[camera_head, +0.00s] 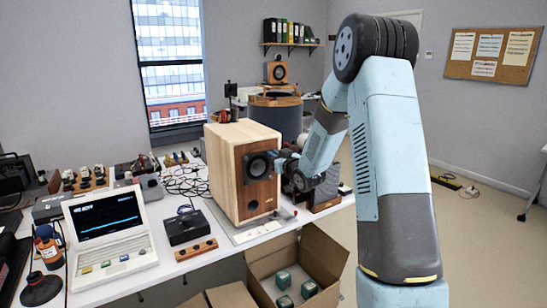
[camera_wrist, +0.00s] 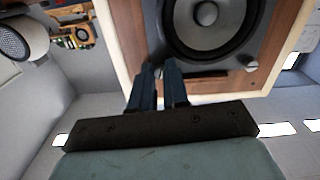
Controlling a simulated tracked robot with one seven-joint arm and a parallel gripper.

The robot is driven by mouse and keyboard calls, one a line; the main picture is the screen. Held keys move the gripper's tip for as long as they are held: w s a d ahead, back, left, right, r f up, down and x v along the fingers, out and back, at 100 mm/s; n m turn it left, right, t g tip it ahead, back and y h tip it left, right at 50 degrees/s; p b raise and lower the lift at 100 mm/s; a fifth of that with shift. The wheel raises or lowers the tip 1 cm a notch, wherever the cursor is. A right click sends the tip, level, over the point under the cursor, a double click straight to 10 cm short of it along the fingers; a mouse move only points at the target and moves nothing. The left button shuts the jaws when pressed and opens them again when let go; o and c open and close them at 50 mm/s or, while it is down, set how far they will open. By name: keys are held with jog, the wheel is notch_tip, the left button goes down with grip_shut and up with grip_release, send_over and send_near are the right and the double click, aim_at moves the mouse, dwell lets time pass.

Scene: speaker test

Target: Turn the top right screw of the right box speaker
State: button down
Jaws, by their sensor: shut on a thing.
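The box speaker (camera_head: 228,180), with pale wooden sides and a darker wooden front, stands on the table. Its front and round grey driver (camera_wrist: 205,22) fill the upper part of the wrist view. My gripper (camera_head: 277,158) is at the speaker's front, beside the upper right of the driver. In the wrist view, my gripper's dark fingers (camera_wrist: 160,69) reach the front panel at the driver's lower left, close together. They are shut on the top right screw, which they hide. Another silver screw (camera_wrist: 250,64) shows at the driver's lower right in that view.
A white laptop (camera_head: 112,238) and a black box (camera_head: 187,227) stand left of the speaker. An open cardboard box (camera_head: 338,268) with several green blocks is below the table's front edge. A dark round drum (camera_head: 277,116) stands behind the speaker.

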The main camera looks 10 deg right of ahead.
jog(key=shift+f+m, duration=0.2)
jog(key=shift+m, duration=0.4)
jog(key=c, duration=1.1)
grip_release()
jog(key=shift+r, duration=0.1)
